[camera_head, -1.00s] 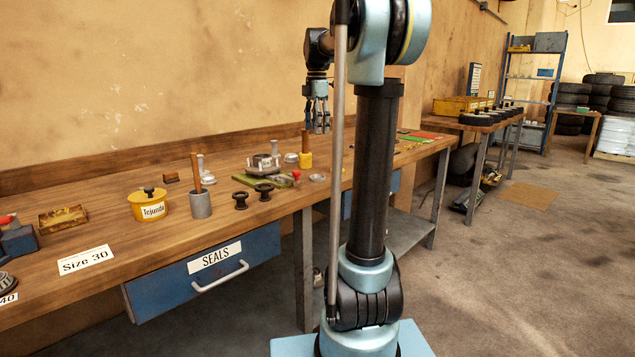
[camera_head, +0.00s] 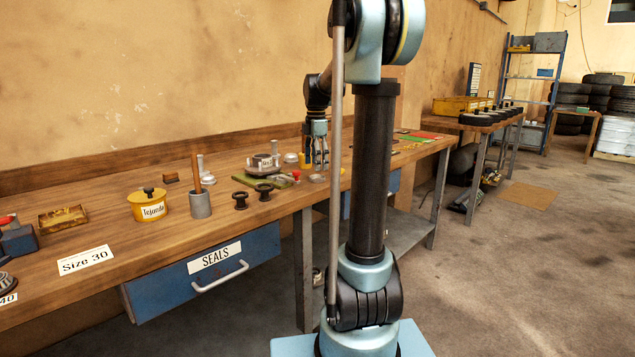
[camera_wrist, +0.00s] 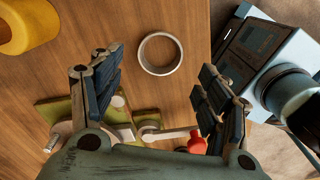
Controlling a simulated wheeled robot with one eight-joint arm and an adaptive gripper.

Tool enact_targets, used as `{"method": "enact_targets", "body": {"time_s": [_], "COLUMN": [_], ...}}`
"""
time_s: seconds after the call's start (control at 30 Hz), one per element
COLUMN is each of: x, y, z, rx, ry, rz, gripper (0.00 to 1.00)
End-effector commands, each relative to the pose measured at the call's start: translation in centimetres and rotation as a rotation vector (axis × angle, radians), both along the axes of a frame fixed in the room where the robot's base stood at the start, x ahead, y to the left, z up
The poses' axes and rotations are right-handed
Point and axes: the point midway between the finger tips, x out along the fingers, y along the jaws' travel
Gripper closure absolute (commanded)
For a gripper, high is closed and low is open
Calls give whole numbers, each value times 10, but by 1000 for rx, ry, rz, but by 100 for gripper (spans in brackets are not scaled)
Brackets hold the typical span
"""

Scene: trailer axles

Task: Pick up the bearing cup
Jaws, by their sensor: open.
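The bearing cup, a plain silver ring (camera_wrist: 160,54), lies flat on the wooden bench in the wrist view. In the head view the cup (camera_head: 317,179) is a small pale ring near the bench's front edge. My gripper (camera_wrist: 160,62) is open and empty, pointing down, with one finger to the left and one to the right of the ring's place in the wrist view. In the head view my gripper (camera_head: 320,166) is low over the bench by the cup. The exact height gap is hard to tell.
A red-knobbed tool (camera_wrist: 197,143) and a green plate with a fixture (camera_wrist: 60,108) lie close by in the wrist view. A yellow pot (camera_wrist: 28,22) stands at the top left. Two dark spools (camera_head: 252,196) stand farther left on the bench. Bare wood surrounds the cup.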

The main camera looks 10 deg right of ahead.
Motion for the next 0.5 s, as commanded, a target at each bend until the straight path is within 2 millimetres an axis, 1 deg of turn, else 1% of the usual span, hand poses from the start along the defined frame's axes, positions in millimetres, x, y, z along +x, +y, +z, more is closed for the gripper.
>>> {"method": "enact_targets", "body": {"time_s": [0.2,0.3,0.5], "x": [3,2,2], "y": [4,4,4], "z": [-29,-39,-45], "rx": [0,0,0], "ry": [0,0,0], "rz": [0,0,0], "gripper": [31,31,31]}}
